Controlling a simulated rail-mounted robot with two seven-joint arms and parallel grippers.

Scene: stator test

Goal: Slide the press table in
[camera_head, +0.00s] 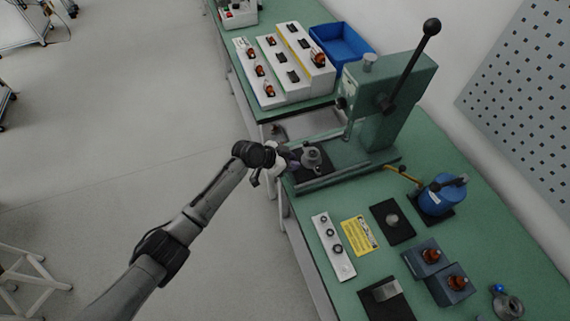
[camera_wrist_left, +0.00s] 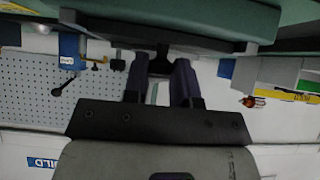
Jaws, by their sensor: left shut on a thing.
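The green arbor press (camera_head: 395,95) stands on the green bench with its long black lever raised. Its press table (camera_head: 309,176) is a dark plate at the front of the press base, near the bench's front edge. A grey round fixture (camera_head: 312,157) sits on the plate. My left gripper (camera_head: 284,162) is at the front edge of the press table. In the left wrist view my left gripper (camera_wrist_left: 160,75) is shut on a dark handle (camera_wrist_left: 159,61) below the plate edge. The fingers partly hide the handle. My right gripper is not in view.
A white strip with rings (camera_head: 333,246), a yellow label (camera_head: 359,236), dark pads and a blue device (camera_head: 441,196) lie right of the press. White trays with copper-coloured parts (camera_head: 272,70) and a blue bin (camera_head: 341,45) stand behind.

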